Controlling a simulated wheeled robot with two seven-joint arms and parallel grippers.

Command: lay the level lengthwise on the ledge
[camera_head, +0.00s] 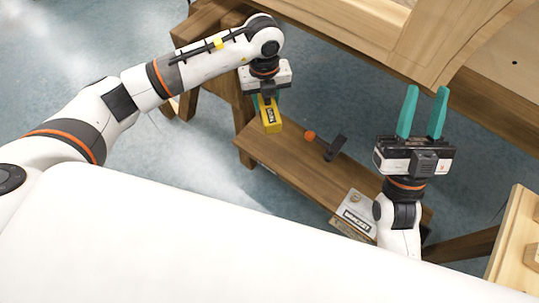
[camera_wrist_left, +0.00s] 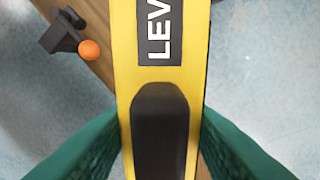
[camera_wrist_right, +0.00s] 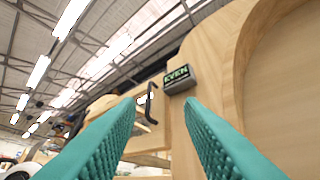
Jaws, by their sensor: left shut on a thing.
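The level is a yellow bar with a dark label; its end (camera_head: 270,119) shows below my left gripper in the head view. My left gripper (camera_head: 265,100) is shut on the level, above the left part of the brown wooden ledge (camera_head: 290,155). In the left wrist view the level (camera_wrist_left: 202,60) runs up the picture between the teal fingers (camera_wrist_left: 160,150). I cannot tell whether the level touches the ledge. My right gripper (camera_head: 422,112) is open and empty, pointing up toward the wooden frame; its teal fingers also show in the right wrist view (camera_wrist_right: 160,120).
A dark hammer-like tool (camera_head: 335,148) and an orange ball-shaped part (camera_head: 310,135) lie on the ledge. A big wooden frame (camera_head: 400,45) rises behind. A dark box (camera_wrist_right: 179,78) shows in the right wrist view.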

